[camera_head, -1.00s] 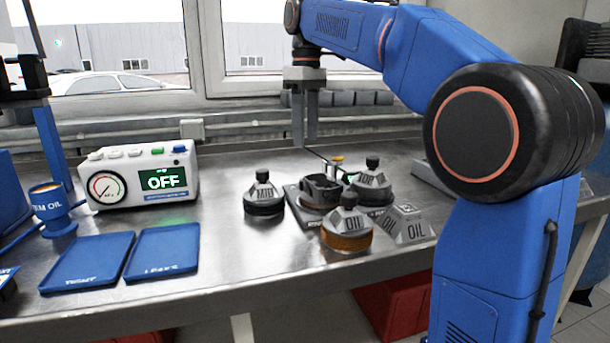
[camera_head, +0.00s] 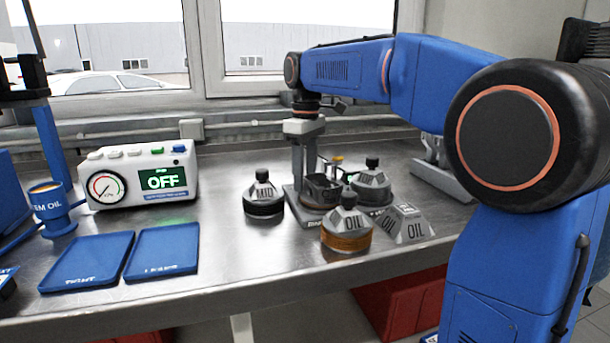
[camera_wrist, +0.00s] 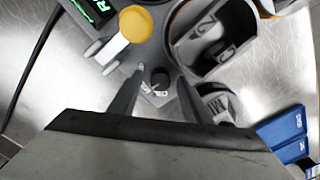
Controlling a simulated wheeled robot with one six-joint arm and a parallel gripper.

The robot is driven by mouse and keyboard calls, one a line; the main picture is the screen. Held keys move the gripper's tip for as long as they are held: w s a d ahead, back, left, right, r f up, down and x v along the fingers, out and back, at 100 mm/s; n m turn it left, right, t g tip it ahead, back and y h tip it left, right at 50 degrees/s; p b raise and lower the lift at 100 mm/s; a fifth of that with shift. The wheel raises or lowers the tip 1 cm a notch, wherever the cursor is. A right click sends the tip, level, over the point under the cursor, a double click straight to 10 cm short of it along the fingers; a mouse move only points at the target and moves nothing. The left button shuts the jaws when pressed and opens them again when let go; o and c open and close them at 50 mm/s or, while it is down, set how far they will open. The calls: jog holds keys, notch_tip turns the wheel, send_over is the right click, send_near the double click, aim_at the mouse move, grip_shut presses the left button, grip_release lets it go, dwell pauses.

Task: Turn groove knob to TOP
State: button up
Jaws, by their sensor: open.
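A small dark round knob (camera_wrist: 160,77), likely the groove knob, shows in the wrist view on a grey fixture, with small white marks beside it. The marks are too small to read. My gripper (camera_wrist: 160,88) is open, with one finger on each side of this knob; I cannot tell whether they touch it. In the head view my gripper (camera_head: 304,180) points down at the back left of the fixture (camera_head: 311,219), and the knob is hidden there. The fixture holds a dark hollow part (camera_head: 322,188).
A yellow-topped post (camera_wrist: 135,22) stands beside the dark hollow part. Capped containers stand close around the fixture: a black-based one (camera_head: 263,196), an amber-based one (camera_head: 346,230) and a grey one (camera_head: 371,184). A gauge box (camera_head: 140,176) reads OFF. Blue trays (camera_head: 163,250) lie at left.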

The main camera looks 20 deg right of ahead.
jog(key=c, duration=1)
jog(key=shift+c, duration=0.2)
jog(key=shift+m, duration=0.3)
jog(key=m, duration=1)
jog(key=shift+m, duration=0.3)
jog(key=o, duration=1)
